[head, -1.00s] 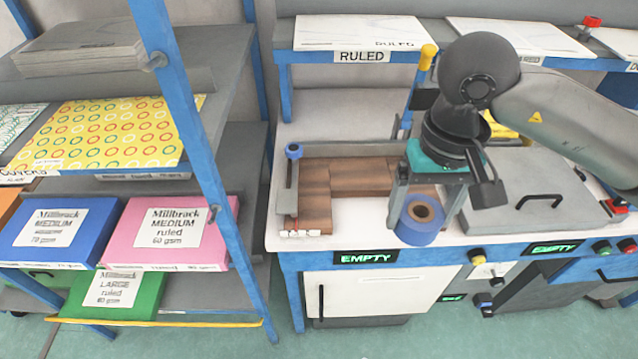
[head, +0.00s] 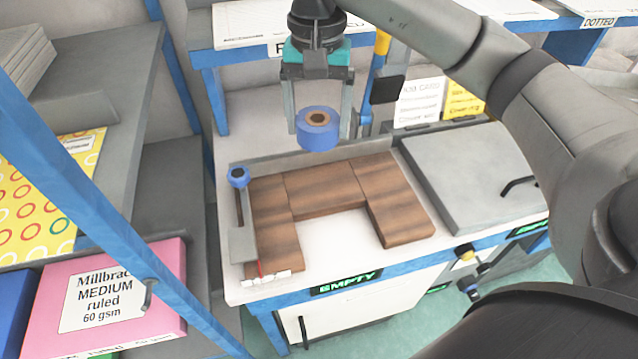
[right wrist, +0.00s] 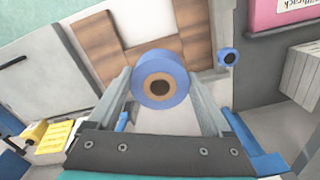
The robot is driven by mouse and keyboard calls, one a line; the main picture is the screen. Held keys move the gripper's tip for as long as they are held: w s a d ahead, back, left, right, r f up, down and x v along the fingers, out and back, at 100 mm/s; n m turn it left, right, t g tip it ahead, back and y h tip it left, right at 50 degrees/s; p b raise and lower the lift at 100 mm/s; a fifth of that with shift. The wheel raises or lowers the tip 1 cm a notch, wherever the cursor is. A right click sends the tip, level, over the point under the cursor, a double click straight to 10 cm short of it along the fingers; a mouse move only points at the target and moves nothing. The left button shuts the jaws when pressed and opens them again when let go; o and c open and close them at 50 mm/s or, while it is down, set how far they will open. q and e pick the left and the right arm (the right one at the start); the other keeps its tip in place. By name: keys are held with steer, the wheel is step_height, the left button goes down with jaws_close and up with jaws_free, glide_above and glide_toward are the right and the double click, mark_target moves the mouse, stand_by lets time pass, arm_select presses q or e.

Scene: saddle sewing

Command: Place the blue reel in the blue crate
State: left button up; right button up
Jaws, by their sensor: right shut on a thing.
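The blue reel (head: 317,130), a roll with a brown core, is held in the air between the fingers of my right gripper (head: 318,118), above the back of the white workbench. In the right wrist view the blue reel (right wrist: 160,78) sits between the two grey fingers, its open core facing the camera. My right gripper is shut on it. I see no blue crate in these views. My left gripper is not in view.
A brown wooden U-shaped block (head: 400,205) lies on the bench below the reel. A lever with a blue knob (head: 238,177) stands at its left. A grey lidded box (head: 475,175) is to the right. A shelf rack with a pink box (head: 105,295) is at left.

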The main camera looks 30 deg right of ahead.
steer(key=b, duration=0.1)
glide_above(318, 208)
step_height(318, 208, down, 14)
steer(key=shift+f, duration=0.55)
steer(key=shift+f+b, duration=0.4)
steer(key=shift+f, duration=1.6)
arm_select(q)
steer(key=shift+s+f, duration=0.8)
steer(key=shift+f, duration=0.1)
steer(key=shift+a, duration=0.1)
arm_select(e)
steer(key=shift+f, duration=0.15)
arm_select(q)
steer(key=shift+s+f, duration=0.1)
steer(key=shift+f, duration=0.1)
arm_select(e)
steer(key=o, duration=1.3)
